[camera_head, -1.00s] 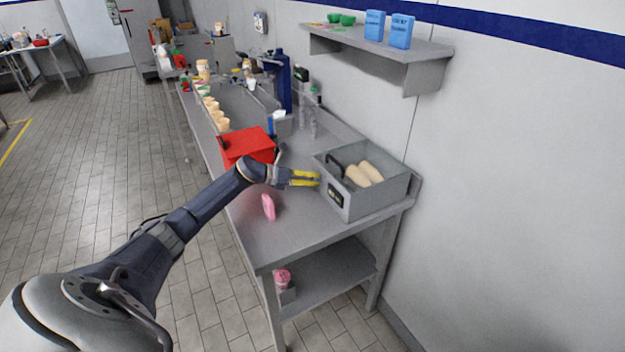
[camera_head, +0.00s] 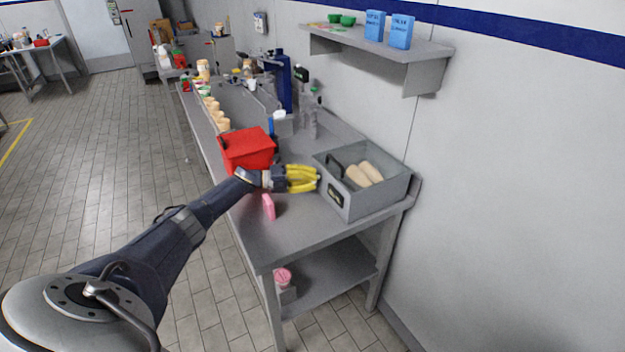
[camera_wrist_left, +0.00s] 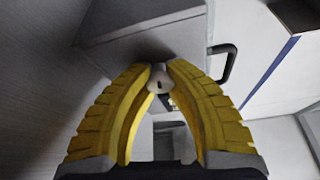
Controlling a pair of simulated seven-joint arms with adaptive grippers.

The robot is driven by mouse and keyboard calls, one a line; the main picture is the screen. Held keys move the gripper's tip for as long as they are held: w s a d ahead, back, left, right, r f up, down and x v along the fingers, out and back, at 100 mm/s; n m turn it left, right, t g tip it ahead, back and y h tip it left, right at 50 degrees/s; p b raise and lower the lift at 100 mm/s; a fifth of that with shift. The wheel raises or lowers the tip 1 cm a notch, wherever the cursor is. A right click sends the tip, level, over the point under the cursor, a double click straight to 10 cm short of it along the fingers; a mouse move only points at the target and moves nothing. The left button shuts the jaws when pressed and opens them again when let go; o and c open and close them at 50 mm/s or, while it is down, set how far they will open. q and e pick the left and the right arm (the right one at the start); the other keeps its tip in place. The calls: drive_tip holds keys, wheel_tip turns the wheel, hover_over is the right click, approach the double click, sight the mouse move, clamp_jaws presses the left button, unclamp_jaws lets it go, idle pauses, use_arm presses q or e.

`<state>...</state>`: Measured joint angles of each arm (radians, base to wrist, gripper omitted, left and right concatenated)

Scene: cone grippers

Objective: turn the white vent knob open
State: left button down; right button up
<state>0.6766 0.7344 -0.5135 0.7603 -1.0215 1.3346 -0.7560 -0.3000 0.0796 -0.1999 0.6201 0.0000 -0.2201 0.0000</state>
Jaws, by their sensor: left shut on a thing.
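The white vent knob (camera_wrist_left: 158,82) shows in the left wrist view, on the side of a grey box. My left gripper (camera_wrist_left: 154,76) has its yellow ribbed fingertips closed on the knob, one on each side. In the head view my left gripper (camera_head: 316,179) reaches the left side of the grey box (camera_head: 365,208), and the fingers hide the knob there. The box is open on top with two pale rolls (camera_head: 363,174) inside. My right gripper is in neither view.
The box has a black handle (camera_head: 335,162), also in the left wrist view (camera_wrist_left: 228,62). The table's front part is clear.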

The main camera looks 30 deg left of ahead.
use_arm(q)
drive_tip(key=shift+w+a+r+n+t+h, duration=0.15)
drive_tip(key=shift+a+r+n+t+h, duration=0.2)
drive_tip(key=shift+n, duration=0.55)
drive_tip(key=c, duration=1.6)
unclamp_jaws()
drive_tip(key=o, duration=0.5)
drive_tip(key=shift+d+f, duration=0.2)
drive_tip(key=shift+f, duration=0.05)
